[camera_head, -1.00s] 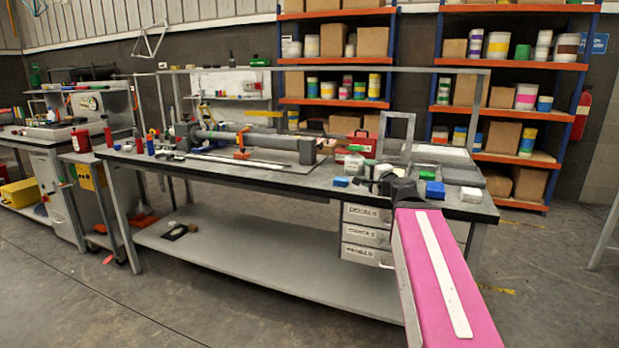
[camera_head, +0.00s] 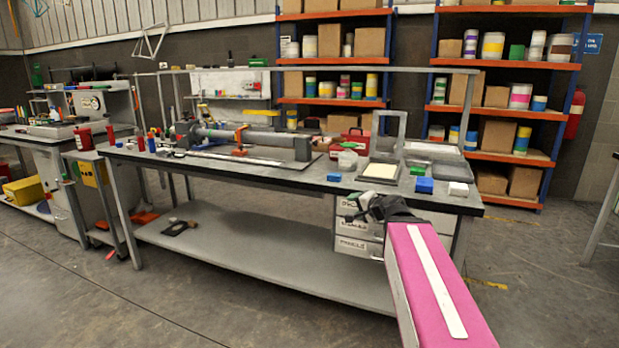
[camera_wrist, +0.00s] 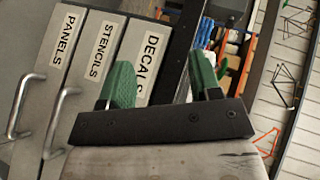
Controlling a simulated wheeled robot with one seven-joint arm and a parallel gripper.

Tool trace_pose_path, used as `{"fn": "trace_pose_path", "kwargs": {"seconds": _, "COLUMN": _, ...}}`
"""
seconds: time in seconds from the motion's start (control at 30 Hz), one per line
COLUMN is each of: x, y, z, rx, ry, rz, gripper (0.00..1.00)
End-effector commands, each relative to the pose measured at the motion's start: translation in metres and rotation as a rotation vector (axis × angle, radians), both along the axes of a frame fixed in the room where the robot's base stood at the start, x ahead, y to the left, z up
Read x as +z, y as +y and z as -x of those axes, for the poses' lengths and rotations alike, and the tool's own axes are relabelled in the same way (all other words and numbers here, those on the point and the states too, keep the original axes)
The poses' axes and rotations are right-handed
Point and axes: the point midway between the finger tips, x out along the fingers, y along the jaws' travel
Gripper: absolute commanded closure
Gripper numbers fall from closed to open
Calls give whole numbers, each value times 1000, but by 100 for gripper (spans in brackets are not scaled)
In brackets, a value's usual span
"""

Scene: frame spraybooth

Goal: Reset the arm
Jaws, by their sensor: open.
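My arm reaches in from the lower right in the head view. My gripper (camera_head: 358,208) is in front of the drawer unit at the right end of the workbench, around the height of the bench edge. In the wrist view, its two green fingers (camera_wrist: 163,78) stand apart with nothing between them. Behind them are the drawer fronts, labelled DECALS (camera_wrist: 146,60), STENCILS (camera_wrist: 106,52) and PANELS (camera_wrist: 62,40), tilted in the picture. I cannot tell how close the fingers are to the drawers.
The workbench (camera_head: 270,178) carries a frame jig (camera_head: 240,138), blue blocks (camera_head: 424,185), a white block (camera_head: 458,189) and a tray with a pale pad (camera_head: 380,171). A lower shelf (camera_head: 250,255) spans underneath. Shelving (camera_head: 505,110) stands behind. The floor in front is clear.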

Motion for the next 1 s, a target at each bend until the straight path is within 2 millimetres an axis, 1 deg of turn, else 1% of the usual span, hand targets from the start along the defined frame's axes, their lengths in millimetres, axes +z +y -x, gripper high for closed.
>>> {"fn": "trace_pose_path", "kwargs": {"seconds": 0.03, "x": -19, "y": 4, "z": 3, "rx": 31, "ry": 32, "rz": 51, "gripper": 42}}
{"fn": "trace_pose_path", "kwargs": {"seconds": 0.07, "x": -31, "y": 6, "z": 6, "rx": 52, "ry": 54, "rz": 88, "gripper": 42}}
{"fn": "trace_pose_path", "kwargs": {"seconds": 0.13, "x": -63, "y": 11, "z": 15, "rx": 109, "ry": 114, "rz": 186, "gripper": 42}}
{"fn": "trace_pose_path", "kwargs": {"seconds": 0.17, "x": -79, "y": 13, "z": 20, "rx": 139, "ry": 145, "rz": 231, "gripper": 42}}
{"fn": "trace_pose_path", "kwargs": {"seconds": 0.2, "x": -100, "y": 14, "z": 28, "rx": 179, "ry": 189, "rz": 296, "gripper": 42}}
{"fn": "trace_pose_path", "kwargs": {"seconds": 0.23, "x": -116, "y": 15, "z": 34, "rx": 209, "ry": 221, "rz": 345, "gripper": 42}}
{"fn": "trace_pose_path", "kwargs": {"seconds": 0.3, "x": -151, "y": 14, "z": 50, "rx": 280, "ry": 300, "rz": 458, "gripper": 42}}
{"fn": "trace_pose_path", "kwargs": {"seconds": 0.37, "x": -180, "y": 11, "z": 65, "rx": 343, "ry": 371, "rz": 552, "gripper": 42}}
{"fn": "trace_pose_path", "kwargs": {"seconds": 0.4, "x": -198, "y": 8, "z": 76, "rx": 385, "ry": 420, "rz": 614, "gripper": 42}}
{"fn": "trace_pose_path", "kwargs": {"seconds": 0.5, "x": -236, "y": -2, "z": 102, "rx": 479, "ry": 535, "rz": 756, "gripper": 42}}
{"fn": "trace_pose_path", "kwargs": {"seconds": 0.6, "x": -263, "y": -13, "z": 124, "rx": 558, "ry": 632, "rz": 872, "gripper": 42}}
{"fn": "trace_pose_path", "kwargs": {"seconds": 0.7, "x": -280, "y": -22, "z": 140, "rx": 608, "ry": 703, "rz": 954, "gripper": 42}}
{"fn": "trace_pose_path", "kwargs": {"seconds": 0.8, "x": -287, "y": -28, "z": 148, "rx": 637, "ry": 742, "rz": 999, "gripper": 42}}
{"fn": "trace_pose_path", "kwargs": {"seconds": 1.0, "x": -289, "y": -30, "z": 151, "rx": 644, "ry": 753, "rz": 1012, "gripper": 42}}
